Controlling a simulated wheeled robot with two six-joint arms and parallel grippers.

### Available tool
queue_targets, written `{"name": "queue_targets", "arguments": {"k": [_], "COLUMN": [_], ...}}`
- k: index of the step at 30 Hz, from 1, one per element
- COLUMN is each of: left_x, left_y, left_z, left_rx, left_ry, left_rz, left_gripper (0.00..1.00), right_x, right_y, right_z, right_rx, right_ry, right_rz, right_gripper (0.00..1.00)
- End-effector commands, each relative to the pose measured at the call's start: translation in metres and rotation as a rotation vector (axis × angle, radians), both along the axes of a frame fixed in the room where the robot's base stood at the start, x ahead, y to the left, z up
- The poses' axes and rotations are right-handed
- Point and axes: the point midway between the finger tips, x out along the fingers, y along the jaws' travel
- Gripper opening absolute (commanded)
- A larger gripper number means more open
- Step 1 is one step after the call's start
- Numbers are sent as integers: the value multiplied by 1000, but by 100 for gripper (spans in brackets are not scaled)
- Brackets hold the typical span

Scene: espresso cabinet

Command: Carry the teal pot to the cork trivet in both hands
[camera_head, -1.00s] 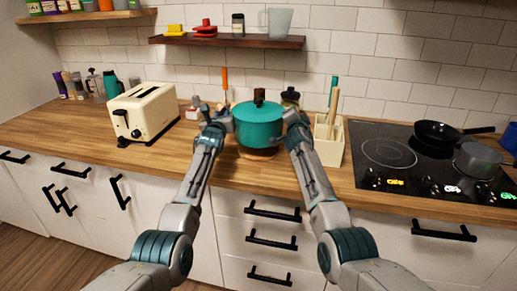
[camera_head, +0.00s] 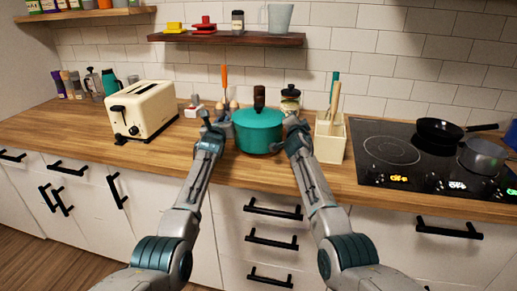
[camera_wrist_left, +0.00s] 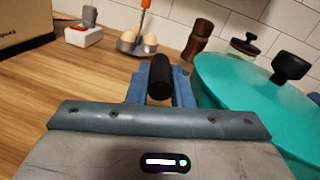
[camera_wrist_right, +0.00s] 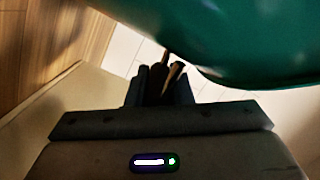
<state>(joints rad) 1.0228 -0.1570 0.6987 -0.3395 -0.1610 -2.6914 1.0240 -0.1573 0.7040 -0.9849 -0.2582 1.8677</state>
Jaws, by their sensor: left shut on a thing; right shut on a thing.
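The teal pot (camera_head: 258,131) with its lid and dark knob is level between my two grippers, low over the counter at the middle of the head view. It also shows in the left wrist view (camera_wrist_left: 245,92) and the right wrist view (camera_wrist_right: 230,40). My left gripper (camera_head: 221,121) is shut on the pot's left black handle (camera_wrist_left: 160,78). My right gripper (camera_head: 291,125) is shut at the pot's right side; its handle is hard to make out. The cork trivet is hidden beneath the pot. I cannot tell whether the pot touches it.
A cream toaster (camera_head: 142,109) stands to the left. A cream utensil holder (camera_head: 329,139) is close to my right gripper. A pepper mill (camera_head: 259,97), jar (camera_head: 290,98) and egg holder (camera_head: 229,106) stand behind. The black cooktop (camera_head: 395,154) holds pans at right.

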Motion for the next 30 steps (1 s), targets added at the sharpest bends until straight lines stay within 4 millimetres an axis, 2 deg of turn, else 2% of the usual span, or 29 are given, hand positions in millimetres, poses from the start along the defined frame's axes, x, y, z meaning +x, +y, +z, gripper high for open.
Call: {"name": "queue_targets", "arguments": {"k": [6, 7, 9, 10, 22, 30], "left_x": [0, 0, 0, 0, -4, -28], "left_y": [1, 1, 1, 1, 0, 2], "left_z": [-8, -9, -9, -9, -9, -9], "left_rx": [0, 1, 1, 1, -1, -2], "left_ry": [-7, -1, 0, 0, -2, -2], "left_rz": [0, 1, 1, 1, 1, -2], "left_gripper": [0, 26, 39, 42, 42, 42], "right_x": [0, 0, 0, 0, 0, 0], "right_y": [-1, -1, -1, -1, 0, 0], "right_z": [-8, -9, -9, -9, -9, -9], "right_rx": [-1, -1, -1, 0, 0, 0], "right_ry": [-6, 0, 0, -1, 0, 0], "right_rz": [-1, -1, -1, -1, 0, 0], "right_gripper": [0, 26, 39, 42, 42, 42]}}
